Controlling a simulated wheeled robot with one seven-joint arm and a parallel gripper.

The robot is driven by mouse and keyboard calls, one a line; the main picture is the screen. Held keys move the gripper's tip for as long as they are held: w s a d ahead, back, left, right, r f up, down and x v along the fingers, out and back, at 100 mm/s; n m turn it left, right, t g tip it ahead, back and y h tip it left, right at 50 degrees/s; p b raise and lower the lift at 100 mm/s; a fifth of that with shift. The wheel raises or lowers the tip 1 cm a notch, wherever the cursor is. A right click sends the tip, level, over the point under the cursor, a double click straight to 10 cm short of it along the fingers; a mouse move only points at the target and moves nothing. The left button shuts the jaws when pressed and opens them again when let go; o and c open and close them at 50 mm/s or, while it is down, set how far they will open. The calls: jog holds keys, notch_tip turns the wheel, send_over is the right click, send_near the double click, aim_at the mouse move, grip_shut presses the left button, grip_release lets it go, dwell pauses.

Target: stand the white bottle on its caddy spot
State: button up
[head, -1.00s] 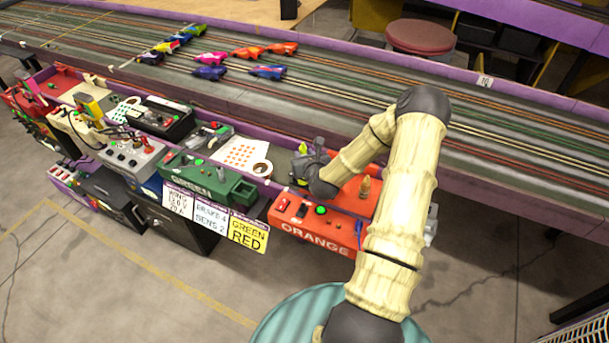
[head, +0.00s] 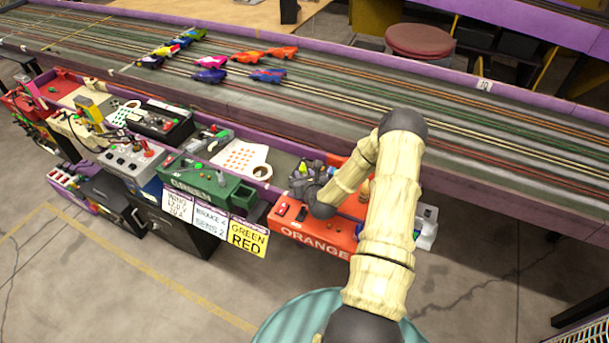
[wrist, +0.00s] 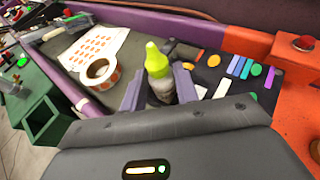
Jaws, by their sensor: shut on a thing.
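My gripper (wrist: 160,92) is shut on a small bottle (wrist: 160,66) with a lime-green pointed top and a pale, greyish body. The bottle stands roughly upright between the fingers, and its lower part is hidden by my gripper. In the head view my gripper (head: 306,176) is over the tray strip just left of the orange box (head: 292,232), and the bottle is mostly hidden there. I cannot tell from these frames whether its base touches the surface. No spot clearly marked as the caddy spot can be made out.
A tape roll (wrist: 100,71) and a sheet with orange dots (wrist: 97,45) lie left of my gripper. Several coloured pieces (wrist: 238,67) lie to its right.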

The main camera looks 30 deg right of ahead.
jog(key=o, duration=0.5)
jog(key=shift+f, duration=0.15)
jog(key=o, duration=0.5)
jog(key=shift+c, duration=0.2)
jog(key=shift+r, duration=0.25)
jog(key=shift+s, duration=0.3)
jog(key=v, duration=1.1)
jog(key=shift+s+a+r+b, duration=0.1)
jog(key=shift+r+b, duration=0.15)
jog(key=shift+b, duration=0.1)
